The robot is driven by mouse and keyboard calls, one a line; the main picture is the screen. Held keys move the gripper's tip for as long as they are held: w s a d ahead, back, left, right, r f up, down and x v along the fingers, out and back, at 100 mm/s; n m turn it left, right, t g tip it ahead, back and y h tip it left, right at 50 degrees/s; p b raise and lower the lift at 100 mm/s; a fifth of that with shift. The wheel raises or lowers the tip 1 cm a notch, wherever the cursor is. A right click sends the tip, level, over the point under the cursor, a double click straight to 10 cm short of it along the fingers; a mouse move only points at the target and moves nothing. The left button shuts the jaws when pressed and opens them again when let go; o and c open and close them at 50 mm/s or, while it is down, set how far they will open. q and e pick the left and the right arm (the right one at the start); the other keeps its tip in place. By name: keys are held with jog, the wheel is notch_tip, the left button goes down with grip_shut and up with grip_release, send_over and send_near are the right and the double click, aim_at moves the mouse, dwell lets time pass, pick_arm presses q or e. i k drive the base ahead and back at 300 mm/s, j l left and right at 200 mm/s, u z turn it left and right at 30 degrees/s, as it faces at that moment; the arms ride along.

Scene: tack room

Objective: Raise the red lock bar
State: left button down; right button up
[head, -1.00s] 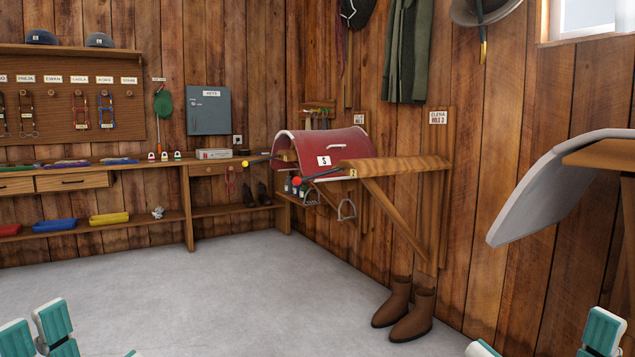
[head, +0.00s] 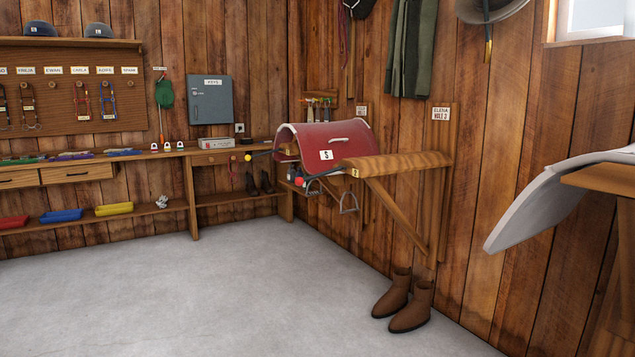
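A dark bar with a red knob (head: 299,182) at its end sticks out at the front of the wooden saddle rack (head: 398,163) on the right wall. It slopes slightly up to the right from the knob; the frame is too small to tell its pivot or catch. A second dark bar with a yellow knob (head: 248,157) sticks out to the left, farther back. A dark red curved cover (head: 345,137) with a white label sits beside the rack, behind the red knob. Neither of my grippers is in view.
Brown boots (head: 410,303) stand on the floor below the rack. Stirrups (head: 348,203) hang under it. A pale saddle flap (head: 540,200) juts in from the right. A workbench (head: 120,160) runs along the left wall. The grey floor (head: 210,290) in front is clear.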

aim_at(299, 181)
jog(key=i+l, duration=0.15)
jog(key=i, duration=0.6)
jog(key=i+l+z, duration=0.1)
jog(key=i, duration=0.7)
jog(key=i+l, duration=0.2)
jog(key=i, duration=0.55)
